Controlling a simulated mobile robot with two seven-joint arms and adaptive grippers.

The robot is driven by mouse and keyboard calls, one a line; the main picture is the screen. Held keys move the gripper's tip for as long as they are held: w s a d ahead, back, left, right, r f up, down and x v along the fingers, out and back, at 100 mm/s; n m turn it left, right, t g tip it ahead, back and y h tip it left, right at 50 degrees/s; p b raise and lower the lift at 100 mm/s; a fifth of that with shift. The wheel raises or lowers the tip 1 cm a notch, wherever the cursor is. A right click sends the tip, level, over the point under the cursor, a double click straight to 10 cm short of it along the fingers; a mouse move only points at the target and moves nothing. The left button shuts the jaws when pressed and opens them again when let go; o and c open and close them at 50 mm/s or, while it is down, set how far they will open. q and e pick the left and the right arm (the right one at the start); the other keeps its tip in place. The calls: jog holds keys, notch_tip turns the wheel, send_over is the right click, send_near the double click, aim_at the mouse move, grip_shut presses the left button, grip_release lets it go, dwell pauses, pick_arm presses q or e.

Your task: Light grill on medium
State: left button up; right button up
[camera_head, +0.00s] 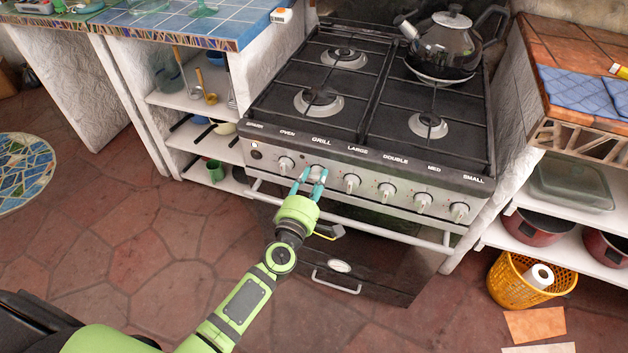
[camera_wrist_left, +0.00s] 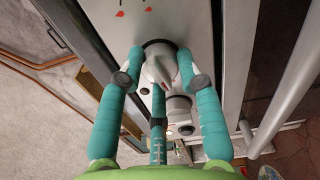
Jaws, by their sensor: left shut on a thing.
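The grill knob (camera_head: 319,171) is the second round knob from the left on the stove's front panel, below the printed word GRILL. My left gripper (camera_head: 312,178) reaches it from the front, its teal fingers on either side of it. In the left wrist view the knob (camera_wrist_left: 161,66) sits between the fingertips of my left gripper (camera_wrist_left: 158,78), which is shut on it. Its exact setting is hard to read. My right gripper is not in view.
The oven knob (camera_head: 285,163) and large-burner knob (camera_head: 352,184) stand close on either side. A horizontal rail (camera_head: 400,234) runs below the knobs. A kettle (camera_head: 446,45) stands on the back right burner. No flame shows.

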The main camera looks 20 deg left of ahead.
pick_arm(q)
jog(key=shift+r, duration=0.1)
jog(key=o, duration=1.2)
jog(key=shift+c, duration=0.2)
jog(key=shift+s, duration=0.45)
jog(key=s, duration=1.1)
jog(key=shift+a, duration=0.2)
grip_shut()
